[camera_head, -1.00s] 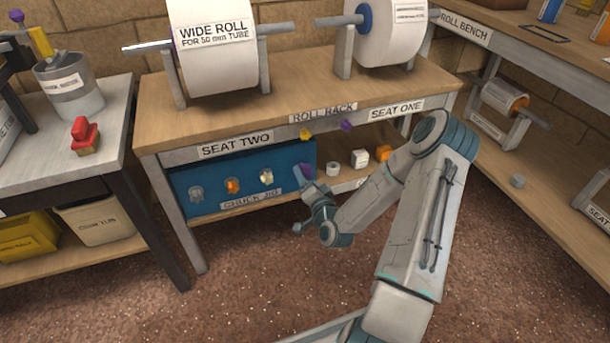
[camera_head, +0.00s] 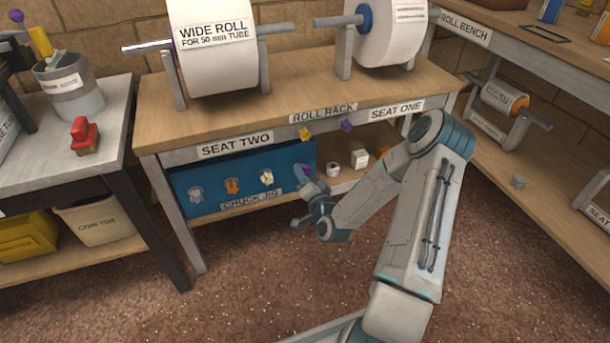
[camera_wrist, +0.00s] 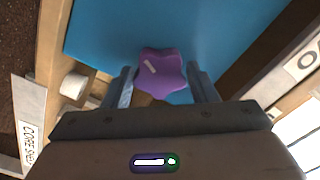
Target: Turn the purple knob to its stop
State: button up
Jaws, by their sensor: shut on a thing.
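The purple knob (camera_head: 302,170) is at the right end of a row of knobs on the blue chuck jig panel (camera_head: 215,172). In the wrist view the knob (camera_wrist: 160,78) is lobed and has a white line mark, tilted toward the upper left. My gripper (camera_wrist: 160,70) has one finger on each side of it and is shut on it. In the head view my gripper (camera_head: 307,182) covers part of the knob. Any stop mark cannot be made out.
Grey, orange and cream knobs (camera_head: 267,177) are to the left on the panel. A white ring (camera_head: 333,170) and a white block (camera_head: 359,158) stand on the lower shelf (camera_head: 347,183) to the right. The floor in front is clear.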

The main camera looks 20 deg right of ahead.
jog(key=n+b, duration=0.2)
jog(key=n, duration=0.2)
jog(key=o, duration=1)
jog(key=shift+c, duration=0.2)
jog(key=shift+s, duration=0.1)
jog(key=shift+s, duration=1.95)
